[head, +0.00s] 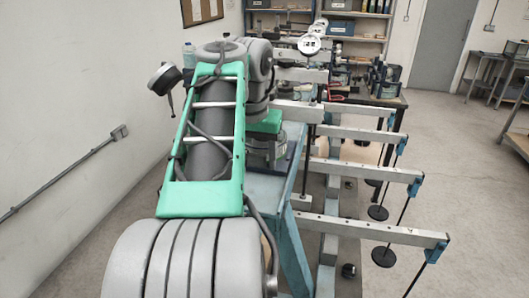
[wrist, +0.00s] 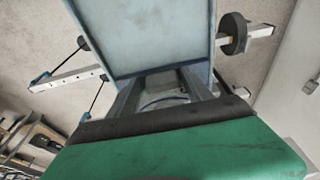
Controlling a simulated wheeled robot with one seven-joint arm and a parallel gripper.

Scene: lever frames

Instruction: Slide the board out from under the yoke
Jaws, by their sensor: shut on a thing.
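My arm fills the left and middle of the head view, with its grey joints and green frame. Its far end, my gripper (head: 266,148), is low over a blue-grey bench, partly behind my own arm. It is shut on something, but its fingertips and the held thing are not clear. In the wrist view a wide green shape with a black edge (wrist: 185,150) fills the bottom, close to the lens. Beyond it is a pale blue slab (wrist: 145,35). I cannot tell whether this slab is the board or the bench top. I cannot make out the yoke.
Several pale lever beams (head: 372,235) reach out to the right of the bench (head: 290,240), with rods and black disc weights (head: 384,257) hanging from their ends. A dial gauge (head: 309,44) stands behind. A wall is close on the left. Open floor (head: 450,180) lies to the right.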

